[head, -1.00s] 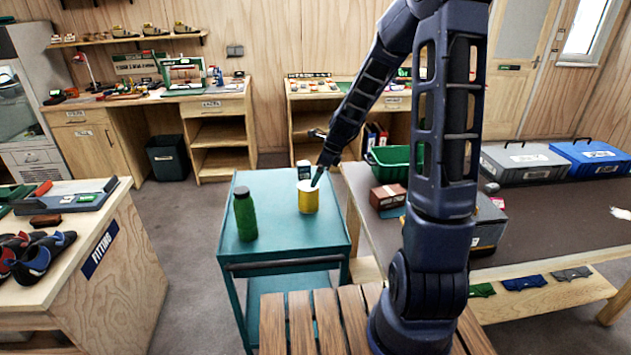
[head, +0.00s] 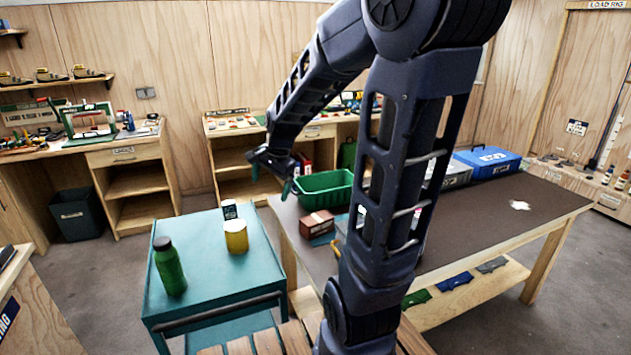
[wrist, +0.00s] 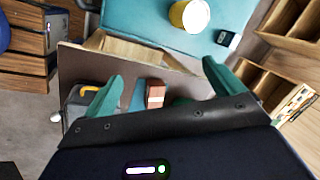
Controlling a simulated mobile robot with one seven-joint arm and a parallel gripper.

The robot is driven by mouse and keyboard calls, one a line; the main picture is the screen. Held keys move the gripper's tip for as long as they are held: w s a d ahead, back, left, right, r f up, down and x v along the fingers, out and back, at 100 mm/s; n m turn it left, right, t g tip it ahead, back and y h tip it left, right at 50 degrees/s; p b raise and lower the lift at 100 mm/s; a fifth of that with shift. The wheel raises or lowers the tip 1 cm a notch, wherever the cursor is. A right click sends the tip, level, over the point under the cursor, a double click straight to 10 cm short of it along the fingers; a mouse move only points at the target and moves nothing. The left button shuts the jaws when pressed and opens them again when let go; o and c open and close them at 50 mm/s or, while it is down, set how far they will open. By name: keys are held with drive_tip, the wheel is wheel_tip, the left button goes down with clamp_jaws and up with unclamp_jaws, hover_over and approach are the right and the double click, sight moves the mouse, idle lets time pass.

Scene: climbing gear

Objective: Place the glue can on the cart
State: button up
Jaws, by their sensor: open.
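The yellow glue can (head: 236,236) stands upright on the top of the teal cart (head: 199,262), near its right side. It also shows at the top of the wrist view (wrist: 188,14), on the teal top, beyond my fingertips. My gripper (head: 271,181) is open, with nothing between its green fingers (wrist: 162,77). It is raised and apart from the can, to the can's upper right in the head view.
A green bottle (head: 169,268) and a small dark device with a pale screen (head: 230,210) stand on the cart. Right of it, a dark-topped table (head: 500,222) holds a green bin (head: 325,190), a brown box (head: 317,224) and a blue case (head: 487,161).

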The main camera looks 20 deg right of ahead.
drive_tip(key=s+d+r+n+h, duration=0.1)
drive_tip(key=s+d+r+n, duration=0.2)
drive_tip(key=s, duration=0.5)
drive_tip(key=s+d+r+n+t+h, duration=0.1)
drive_tip(key=s+d+r+n, duration=0.3)
drive_tip(key=s+n, duration=0.4)
drive_tip(key=shift+s+d+t, duration=0.2)
drive_tip(key=shift+d+t, duration=0.1)
drive_tip(key=shift+d, duration=0.05)
